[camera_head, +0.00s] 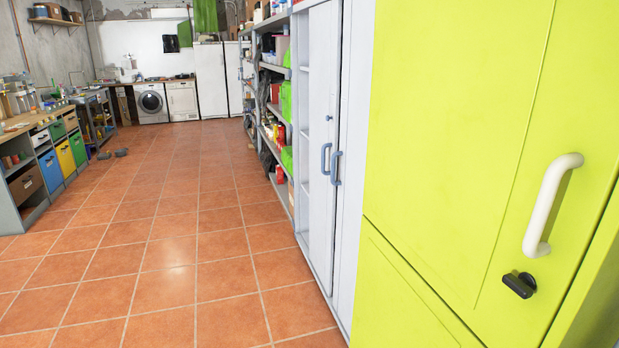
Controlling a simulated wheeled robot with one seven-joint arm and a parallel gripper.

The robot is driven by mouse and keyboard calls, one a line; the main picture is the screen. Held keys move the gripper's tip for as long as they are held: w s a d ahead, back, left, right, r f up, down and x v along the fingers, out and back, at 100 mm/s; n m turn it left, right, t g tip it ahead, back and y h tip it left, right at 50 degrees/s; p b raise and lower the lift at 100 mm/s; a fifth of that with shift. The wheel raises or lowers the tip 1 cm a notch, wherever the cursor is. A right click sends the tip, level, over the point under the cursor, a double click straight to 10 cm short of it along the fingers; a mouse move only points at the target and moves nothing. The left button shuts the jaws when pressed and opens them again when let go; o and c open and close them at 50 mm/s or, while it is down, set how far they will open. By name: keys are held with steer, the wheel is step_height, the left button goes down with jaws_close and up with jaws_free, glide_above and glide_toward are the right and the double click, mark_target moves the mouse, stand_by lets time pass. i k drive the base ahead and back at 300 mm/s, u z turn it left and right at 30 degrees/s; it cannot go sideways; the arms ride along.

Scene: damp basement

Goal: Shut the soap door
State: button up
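No door in view is marked as the soap door, and I cannot tell which one it is. A washing machine (152,103) with a dark round door stands far off against the back wall. Its small parts are too small to read. A white front-loading appliance (182,101) stands just right of it. Close on the right is a yellow-green cabinet (450,130) with a white handle (550,205) and a black latch (519,285). Left of it is a pale grey cabinet (322,100) with two blue handles; shelves show in an opening at its left side. My gripper is not in view.
The tiled floor (170,220) is clear up the middle. Open shelves (275,90) full of goods line the right side. A workbench (45,150) with coloured bins lines the left. White tall units (212,80) stand at the back.

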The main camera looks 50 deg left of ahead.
mark_target(325, 19)
steer(key=u, duration=2.25)
steer(key=k, duration=0.35)
steer(key=u, duration=1)
steer(key=i, duration=1.85)
steer(key=z, duration=0.5)
steer(key=i, duration=1.55)
steer(key=z, duration=1.5)
steer(key=i, duration=0.9)
steer(key=z, duration=1)
steer(key=i, duration=0.25)
steer(key=z, duration=0.2)
